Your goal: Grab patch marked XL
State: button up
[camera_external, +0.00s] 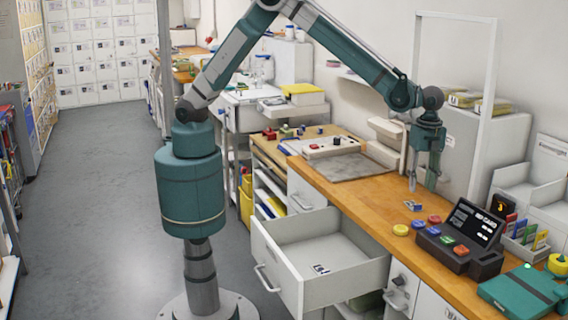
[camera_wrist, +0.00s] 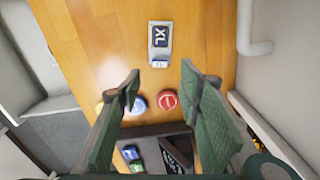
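The patch marked XL (camera_wrist: 160,36) lies flat on the wooden counter in the wrist view, dark with white letters on a pale backing, with a small label at its lower end. In the external view it appears as a small pale and blue piece (camera_external: 413,205) below my gripper. My gripper (camera_external: 423,186) points down above the counter. In the wrist view its two green fingers (camera_wrist: 161,73) are apart with nothing between them. The patch shows beyond the fingertips, not touched by them.
Yellow (camera_external: 401,230), blue (camera_external: 419,224) and red (camera_external: 435,219) discs lie near the patch, beside a dark console (camera_external: 444,249) with a screen. An open drawer (camera_external: 345,247) juts out below the counter, holding a marked piece (camera_external: 320,269). A white frame stands behind my gripper.

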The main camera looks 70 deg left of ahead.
aim_at(419, 205)
jog(key=shift+f, duration=0.15)
jog(key=shift+f, duration=1.15)
jog(key=shift+f, duration=0.15)
jog(key=shift+d+f, duration=0.1)
jog(key=shift+f, duration=2.35)
jog(key=c, duration=0.7)
